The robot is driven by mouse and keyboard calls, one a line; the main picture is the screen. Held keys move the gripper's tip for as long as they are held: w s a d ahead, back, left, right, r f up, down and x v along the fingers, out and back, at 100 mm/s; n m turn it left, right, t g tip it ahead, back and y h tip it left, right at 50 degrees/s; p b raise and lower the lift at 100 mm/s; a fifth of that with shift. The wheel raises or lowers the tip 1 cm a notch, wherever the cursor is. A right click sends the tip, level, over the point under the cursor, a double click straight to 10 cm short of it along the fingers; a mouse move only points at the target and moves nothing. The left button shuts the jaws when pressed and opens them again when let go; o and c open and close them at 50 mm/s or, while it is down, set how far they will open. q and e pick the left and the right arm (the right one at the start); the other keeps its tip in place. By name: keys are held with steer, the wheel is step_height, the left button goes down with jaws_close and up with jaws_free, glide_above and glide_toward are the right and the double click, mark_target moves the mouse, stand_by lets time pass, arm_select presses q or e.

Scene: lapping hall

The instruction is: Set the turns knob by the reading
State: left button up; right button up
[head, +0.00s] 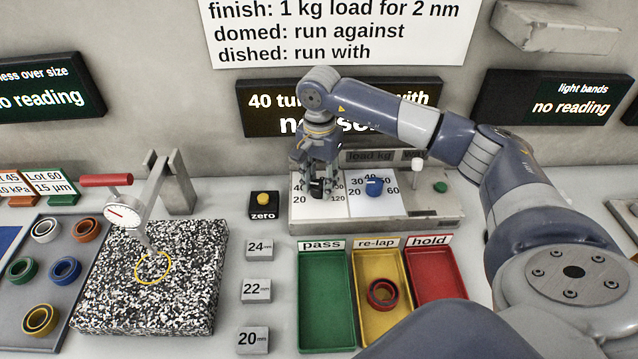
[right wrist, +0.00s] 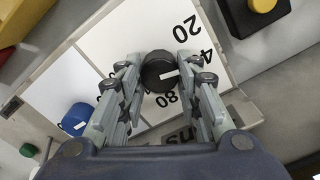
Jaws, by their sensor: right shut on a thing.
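The black turns knob (head: 316,188) sits on the white left dial of the grey control panel. My right gripper (head: 318,186) comes down over it, shut on it; the right wrist view shows fingers on both sides of the knob (right wrist: 158,72). Its white mark points toward the right of that view. The numbers 20, 40 and 80 show around it; the gripper covers others. A wall display (head: 270,102) reads "40 tu… with", its rest hidden by my right arm. My left gripper is not in view.
A blue knob (head: 374,187) is on the right dial, with a white-topped lever (head: 418,166) beside it. A yellow zero button (head: 263,198) is left of the panel. A dial gauge (head: 123,213) stands over a speckled plate (head: 190,290). Green, yellow and red trays lie in front.

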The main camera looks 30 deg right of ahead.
steer(key=m+b, duration=0.1)
steer(key=m, duration=0.3)
steer(key=shift+m, duration=0.3)
steer(key=m, duration=0.5)
steer(key=shift+s+b, duration=0.15)
steer(key=shift+b, duration=0.2)
steer(key=m, duration=0.9)
steer(key=shift+s+a+m, duration=0.1)
steer(key=shift+m, duration=0.3)
steer(key=o, duration=1)
steer(key=shift+o, duration=0.2)
